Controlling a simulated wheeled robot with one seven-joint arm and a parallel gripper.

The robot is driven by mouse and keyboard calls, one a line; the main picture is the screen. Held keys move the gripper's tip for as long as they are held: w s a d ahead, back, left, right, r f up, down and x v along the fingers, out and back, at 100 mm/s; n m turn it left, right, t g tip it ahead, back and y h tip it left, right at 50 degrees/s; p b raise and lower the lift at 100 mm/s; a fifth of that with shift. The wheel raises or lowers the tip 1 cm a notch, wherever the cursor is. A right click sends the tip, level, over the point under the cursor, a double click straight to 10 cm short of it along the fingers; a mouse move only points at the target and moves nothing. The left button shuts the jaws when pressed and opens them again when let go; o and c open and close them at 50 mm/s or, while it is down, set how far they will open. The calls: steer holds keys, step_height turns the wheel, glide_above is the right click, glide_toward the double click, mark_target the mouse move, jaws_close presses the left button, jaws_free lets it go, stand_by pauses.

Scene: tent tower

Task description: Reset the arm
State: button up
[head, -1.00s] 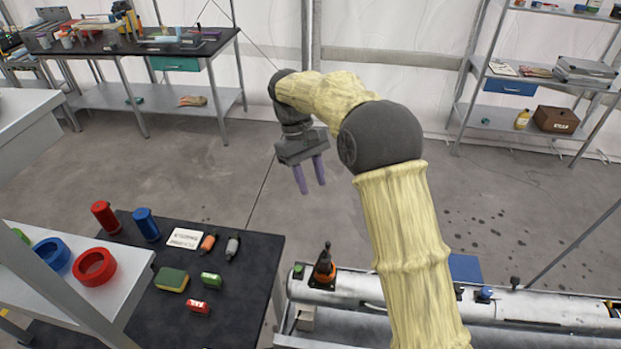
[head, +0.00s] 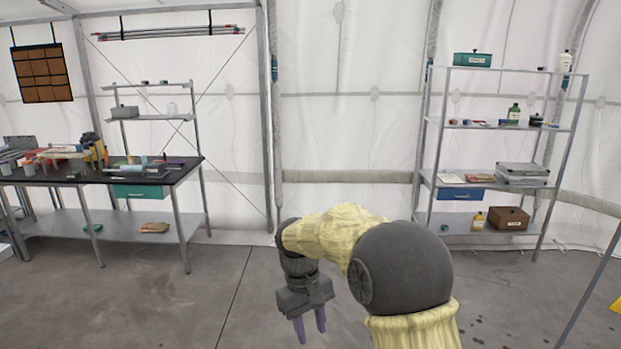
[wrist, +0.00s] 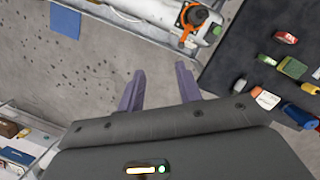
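My gripper (head: 311,327) hangs in the lower middle of the head view, pointing down over the concrete floor. Its two purple fingers stand apart with nothing between them. The wrist view also shows the open fingers (wrist: 160,88) with bare floor beyond them. My arm, in a pale yellow sleeve, is bent at the elbow and held above the floor.
A dark workbench (head: 75,183) stands at the back left, and a metal shelf (head: 440,185) at the back right. In the wrist view, a black table (wrist: 240,65) bears small coloured items including a red block (wrist: 285,37). Open floor (head: 225,285) lies between.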

steer(key=s+d+f+m+t, duration=0.2)
steer(key=s+d+m, duration=0.1)
steer(key=s+d, duration=0.4)
steer(key=s+d+f+m+t+y, duration=0.1)
steer(key=s+d+f+m+t, duration=0.1)
steer(key=s+d, duration=0.6)
steer(key=shift+s+d+f+m+y, duration=0.25)
steer(key=shift+s+m+y, duration=0.1)
steer(key=shift+m, duration=0.45)
stand_by(0.9)
